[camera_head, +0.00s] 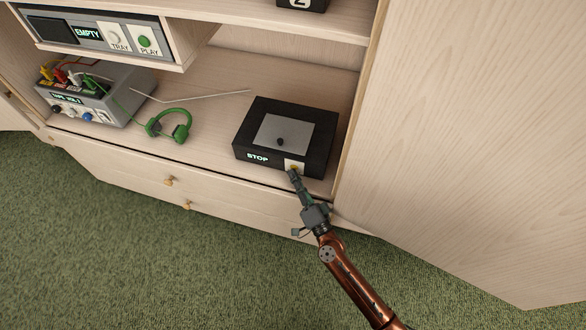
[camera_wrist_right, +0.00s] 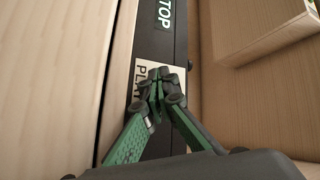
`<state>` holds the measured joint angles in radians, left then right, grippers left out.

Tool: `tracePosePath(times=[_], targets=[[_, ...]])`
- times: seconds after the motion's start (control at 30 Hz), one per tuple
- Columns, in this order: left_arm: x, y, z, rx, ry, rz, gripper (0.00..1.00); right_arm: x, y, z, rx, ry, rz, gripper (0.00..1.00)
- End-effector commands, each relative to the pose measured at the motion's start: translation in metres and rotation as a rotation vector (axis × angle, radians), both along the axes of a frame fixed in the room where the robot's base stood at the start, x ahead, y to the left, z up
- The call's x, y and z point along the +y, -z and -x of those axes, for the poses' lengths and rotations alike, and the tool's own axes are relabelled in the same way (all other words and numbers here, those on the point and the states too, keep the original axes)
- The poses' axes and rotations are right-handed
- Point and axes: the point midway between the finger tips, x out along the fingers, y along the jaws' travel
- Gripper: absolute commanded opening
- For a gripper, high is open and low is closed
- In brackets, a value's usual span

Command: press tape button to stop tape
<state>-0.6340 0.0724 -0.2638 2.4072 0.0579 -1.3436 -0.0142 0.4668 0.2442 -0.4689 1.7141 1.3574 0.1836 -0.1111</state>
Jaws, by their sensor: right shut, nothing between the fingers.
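The tape deck (camera_head: 318,140) is a black box with a grey lid panel on the cabinet shelf. Its front display (camera_head: 257,157) reads STOP, and the same word shows in the right wrist view (camera_wrist_right: 165,14). A pale plate (camera_head: 291,163) marked PLAY, partly covered, is on the front face; it also shows in the right wrist view (camera_wrist_right: 143,68). My right gripper (camera_head: 293,174) is shut and empty, with its fingertips at this plate (camera_wrist_right: 158,76). The fingertips hide the plate's middle, and I cannot tell whether they touch it. My left gripper is not in view.
A disc player (camera_head: 90,33) with an EMPTY display, TRAY and PLAY buttons is at the upper left. A grey box (camera_head: 90,102) with coloured plugs and green headphones (camera_head: 171,126) sit on the shelf at left. A large wooden panel (camera_head: 470,120) stands at right. Green carpet is clear below.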

Motion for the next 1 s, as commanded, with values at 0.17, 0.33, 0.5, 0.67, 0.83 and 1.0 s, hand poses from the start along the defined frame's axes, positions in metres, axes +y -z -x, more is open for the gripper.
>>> tracePosePath(times=[0.17, 0.33, 0.5, 0.67, 0.83, 1.0], targets=[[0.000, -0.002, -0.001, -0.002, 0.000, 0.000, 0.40, -0.002, 0.000, 0.003, 0.000, 0.004, 0.000, 0.00], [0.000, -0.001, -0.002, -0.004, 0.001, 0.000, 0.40, -0.001, 0.001, 0.004, 0.001, 0.003, 0.000, 0.00], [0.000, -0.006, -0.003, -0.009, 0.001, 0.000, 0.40, 0.003, 0.000, 0.015, 0.001, 0.002, 0.000, 0.00], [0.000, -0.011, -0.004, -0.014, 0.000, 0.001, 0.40, 0.008, -0.001, 0.030, 0.001, 0.001, -0.001, 0.00], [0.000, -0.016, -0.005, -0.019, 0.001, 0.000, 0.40, 0.013, 0.000, 0.045, 0.002, -0.001, 0.000, 0.00], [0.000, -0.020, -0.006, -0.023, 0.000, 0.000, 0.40, 0.017, 0.000, 0.058, 0.000, 0.001, 0.000, 0.00]])
